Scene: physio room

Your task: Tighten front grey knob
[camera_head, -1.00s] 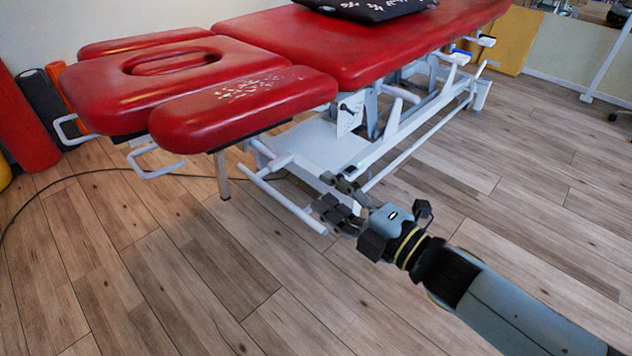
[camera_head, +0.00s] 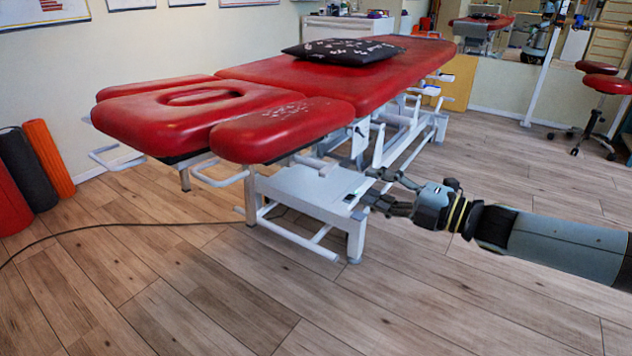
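The red treatment table (camera_head: 390,82) stands on a white metal frame, its padded head end toward me. A small dark knob (camera_head: 359,132) shows under the red top on the frame. A pale grey-white rounded piece (camera_head: 327,170) sticks out below the near armrest pad. I cannot tell which of these is the front grey knob. My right gripper (camera_head: 371,187) comes in from the right, beside the frame's near end. Its dark fingers are spread, with nothing visible between them. Whether the fingers touch the frame cannot be told. My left gripper is not in view.
A black patterned pillow (camera_head: 343,50) lies on the table. Red, black and orange rolls (camera_head: 48,158) stand at the left wall. A dark cable (camera_head: 120,225) crosses the floor. A red stool (camera_head: 605,84) stands at the right. The wooden floor (camera_head: 200,300) in front is clear.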

